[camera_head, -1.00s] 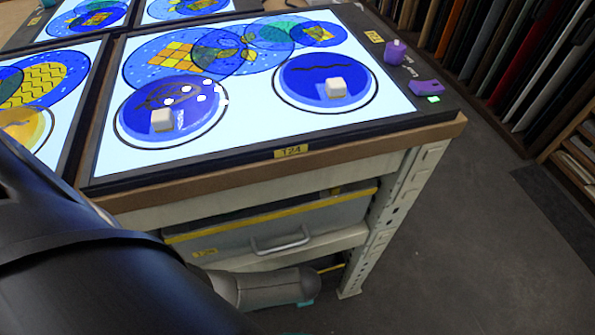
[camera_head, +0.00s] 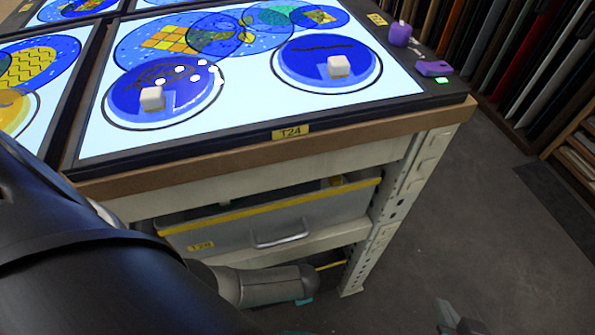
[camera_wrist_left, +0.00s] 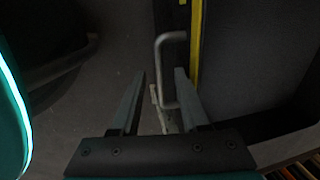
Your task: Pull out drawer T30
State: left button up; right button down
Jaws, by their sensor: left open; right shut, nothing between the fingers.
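The grey drawer (camera_head: 335,212) with a yellow top edge and a metal bar handle (camera_head: 282,237) sits under the light table; its small yellow label (camera_head: 200,246) is hard to read but looks like T30. In the left wrist view, my left gripper (camera_wrist_left: 160,72) is open, with a bar handle (camera_wrist_left: 160,68) showing between and beyond its fingers, beside a yellow strip (camera_wrist_left: 195,45). I cannot tell whether they touch. My right gripper (camera_head: 459,318) is shut and empty at the bottom edge, partly cut off.
The light table (camera_head: 365,105) carries painted glass discs with white blocks and a T24 label (camera_head: 290,132). A purple cup (camera_head: 400,33) and a purple block (camera_head: 433,68) sit on its right edge. A metal bench leg (camera_head: 385,225) stands right of the drawer; floor beyond is clear.

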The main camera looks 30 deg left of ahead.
pick_arm(q)
jog(key=shift+c, duration=0.4)
grip_shut()
dwell(1.0)
